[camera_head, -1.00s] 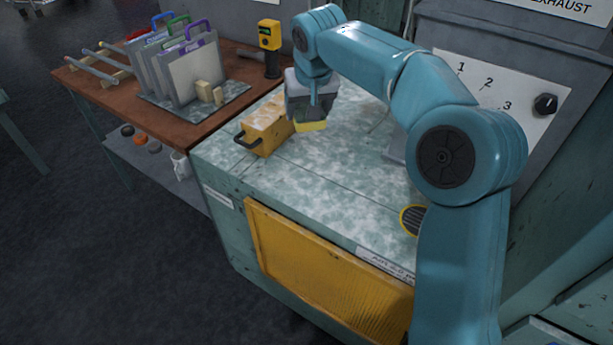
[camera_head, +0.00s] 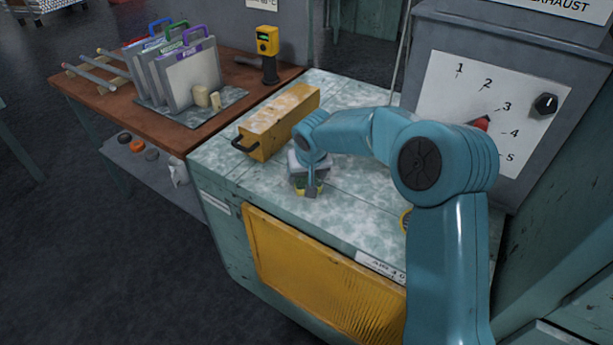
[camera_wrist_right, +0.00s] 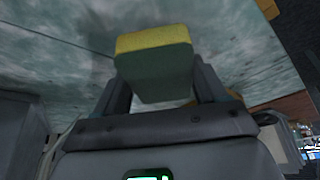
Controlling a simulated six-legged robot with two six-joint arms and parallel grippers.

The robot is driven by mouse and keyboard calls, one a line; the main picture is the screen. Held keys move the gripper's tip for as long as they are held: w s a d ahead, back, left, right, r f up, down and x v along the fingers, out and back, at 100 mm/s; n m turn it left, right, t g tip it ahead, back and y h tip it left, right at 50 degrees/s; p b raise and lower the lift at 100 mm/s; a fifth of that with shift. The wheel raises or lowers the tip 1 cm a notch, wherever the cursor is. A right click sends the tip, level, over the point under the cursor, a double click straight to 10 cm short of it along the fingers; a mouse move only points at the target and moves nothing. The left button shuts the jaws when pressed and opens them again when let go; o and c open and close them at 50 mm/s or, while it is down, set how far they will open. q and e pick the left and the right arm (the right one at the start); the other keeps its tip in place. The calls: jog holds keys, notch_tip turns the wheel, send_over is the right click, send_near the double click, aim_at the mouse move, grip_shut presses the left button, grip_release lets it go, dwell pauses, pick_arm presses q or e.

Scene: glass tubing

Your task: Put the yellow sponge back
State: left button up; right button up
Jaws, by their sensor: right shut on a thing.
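The yellow sponge (camera_wrist_right: 152,42) with a green side is between the two fingers of my right gripper (camera_wrist_right: 155,85) in the right wrist view. The fingers are shut on it. In the head view my right gripper (camera_head: 308,190) points down, low over the mottled green-white bench top (camera_head: 250,190). Only a small yellow bit of the sponge shows there under the gripper. I cannot tell whether the sponge touches the bench top. My left gripper is not in view.
A long yellow box with a dark handle (camera_head: 278,122) lies on the bench, close behind my right gripper. A wooden table (camera_head: 165,130) at left holds upright panels (camera_head: 190,75) and a yellow device (camera_head: 267,42). A grey dial panel (camera_head: 495,105) stands at right.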

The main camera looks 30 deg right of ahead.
jog(key=shift+f, duration=0.3)
jog(key=shift+f, duration=0.2)
jog(key=o, duration=0.9)
jog(key=shift+o, duration=0.2)
jog(key=shift+r, duration=0.15)
jog(key=shift+r, duration=0.25)
jog(key=v, duration=1.1)
jog(key=shift+s+r, duration=0.25)
jog(key=shift+r, duration=0.05)
